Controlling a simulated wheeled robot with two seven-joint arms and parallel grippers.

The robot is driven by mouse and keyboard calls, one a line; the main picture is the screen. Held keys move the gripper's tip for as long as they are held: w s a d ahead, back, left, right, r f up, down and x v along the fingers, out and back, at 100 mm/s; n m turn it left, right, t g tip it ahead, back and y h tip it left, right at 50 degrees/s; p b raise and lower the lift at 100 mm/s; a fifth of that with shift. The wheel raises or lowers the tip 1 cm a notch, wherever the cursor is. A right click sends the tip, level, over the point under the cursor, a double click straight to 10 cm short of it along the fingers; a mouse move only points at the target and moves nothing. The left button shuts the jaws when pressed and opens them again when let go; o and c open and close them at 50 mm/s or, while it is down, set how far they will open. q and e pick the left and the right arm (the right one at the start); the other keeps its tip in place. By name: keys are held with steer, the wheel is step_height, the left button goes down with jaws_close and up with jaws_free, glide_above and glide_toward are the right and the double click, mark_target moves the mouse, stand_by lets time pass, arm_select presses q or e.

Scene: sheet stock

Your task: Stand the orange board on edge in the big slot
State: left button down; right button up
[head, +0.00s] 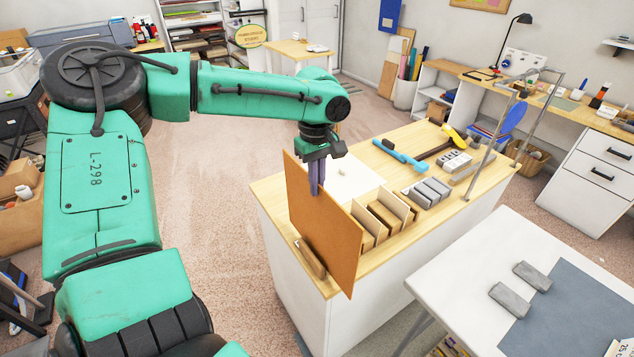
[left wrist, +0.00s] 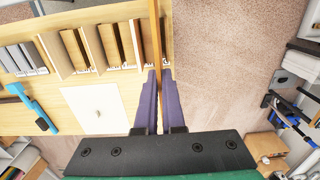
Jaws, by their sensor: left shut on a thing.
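The orange board (head: 322,225) is upright on edge in the head view, held above the near end of the wooden counter. My left gripper (head: 316,185) is shut on its upper part. In the left wrist view the board (left wrist: 157,45) shows as a thin edge between the purple fingers (left wrist: 152,100). The slotted wooden rack (head: 385,215) is to the right of the board, and the board hides part of it. In the left wrist view its dividers (left wrist: 105,45) stand left of the board, with small labels. Whether the board's bottom edge touches anything cannot be told. My right gripper is not in view.
A short wooden piece (head: 310,258) is left of the board at the counter's edge. A white square plate (head: 352,178) lies behind the rack. Grey blocks (head: 428,192), a blue hammer-like tool (head: 400,154) and a metal frame (head: 492,150) occupy the counter's right. A white table (head: 455,262) stands nearer.

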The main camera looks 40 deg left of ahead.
arm_select(q)
steer(key=shift+f+b, duration=0.3)
steer(key=shift+f, duration=0.6)
steer(key=c, duration=0.9)
jaws_free()
steer(key=shift+c, duration=0.2)
step_height(320, 180, up, 6)
steer(key=p, duration=0.6)
steer(key=shift+r, duration=1)
